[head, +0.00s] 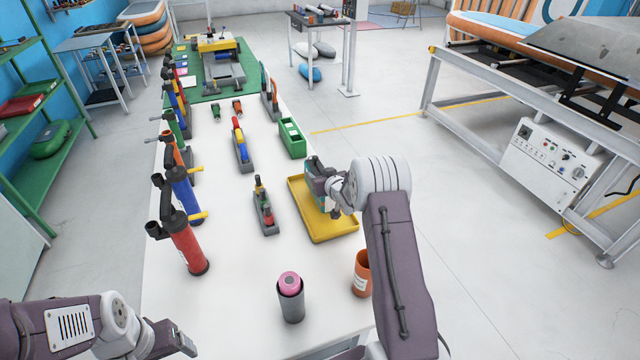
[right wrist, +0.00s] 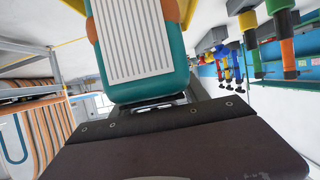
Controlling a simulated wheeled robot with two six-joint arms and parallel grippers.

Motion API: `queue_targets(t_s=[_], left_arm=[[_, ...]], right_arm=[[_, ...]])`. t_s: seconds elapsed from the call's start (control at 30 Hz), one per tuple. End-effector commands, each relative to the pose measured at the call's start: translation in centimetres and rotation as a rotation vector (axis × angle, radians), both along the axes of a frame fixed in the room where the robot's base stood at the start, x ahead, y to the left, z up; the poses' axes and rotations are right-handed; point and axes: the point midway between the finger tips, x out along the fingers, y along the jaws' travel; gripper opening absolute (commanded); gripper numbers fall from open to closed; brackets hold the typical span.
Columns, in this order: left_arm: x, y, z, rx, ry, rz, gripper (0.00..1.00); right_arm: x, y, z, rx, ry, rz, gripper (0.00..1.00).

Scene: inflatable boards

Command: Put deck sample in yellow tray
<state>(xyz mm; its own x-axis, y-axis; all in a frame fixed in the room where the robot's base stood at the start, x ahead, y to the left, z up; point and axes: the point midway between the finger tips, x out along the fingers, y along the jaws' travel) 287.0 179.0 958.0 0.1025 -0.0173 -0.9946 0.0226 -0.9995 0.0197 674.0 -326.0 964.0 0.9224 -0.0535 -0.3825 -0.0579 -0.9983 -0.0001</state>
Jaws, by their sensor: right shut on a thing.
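The deck sample (right wrist: 140,40) is a teal block with a white ribbed face and orange corners, in the right wrist view. My right gripper (right wrist: 158,103) is shut on its near end. In the head view my right gripper (head: 322,184) is over the yellow tray (head: 338,229) and hides much of the sample. The tray is shallow and lies on the white table's right side. Whether the sample touches the tray is hard to tell. My left gripper (head: 178,342) is at the lower left; its jaw opening is unclear.
On the white table (head: 215,315), several hand pumps, including a red one (head: 187,250), line the left edge. A green bin (head: 292,138) stands behind the tray. A grey cup with a pink roll (head: 290,295) and an orange cup (head: 361,273) stand in front.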

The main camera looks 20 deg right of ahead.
Motion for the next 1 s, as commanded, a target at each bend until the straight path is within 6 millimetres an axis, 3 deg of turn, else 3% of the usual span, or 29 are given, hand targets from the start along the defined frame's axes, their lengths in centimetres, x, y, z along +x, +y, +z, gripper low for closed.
queue_targets(t_s=[0.1,0.3,0.7,0.73,0.8,1.0], left_arm=[[0.0,0.0,0.0,0.0,0.0,0.0,0.78],[0.0,0.0,0.4,0.0,0.0,0.0,0.78],[0.0,0.0,-0.2,0.0,0.0,0.0,0.78],[0.0,0.0,-0.2,0.0,0.0,0.0,0.78],[0.0,0.0,-0.1,0.0,0.0,0.0,0.78],[0.0,0.0,-0.1,0.0,0.0,0.0,0.78]], right_arm=[[0.0,0.0,-0.5,0.001,0.001,0.0,0.05],[0.0,0.0,-3.7,0.0,0.002,0.001,0.05],[0.0,0.0,-4.5,-0.001,-0.002,0.001,0.05],[0.0,0.0,-4.5,-0.001,0.0,0.001,0.55],[0.0,0.0,-4.4,-0.001,0.0,0.001,0.74],[0.0,0.0,-4.4,-0.001,0.0,0.001,0.74]])
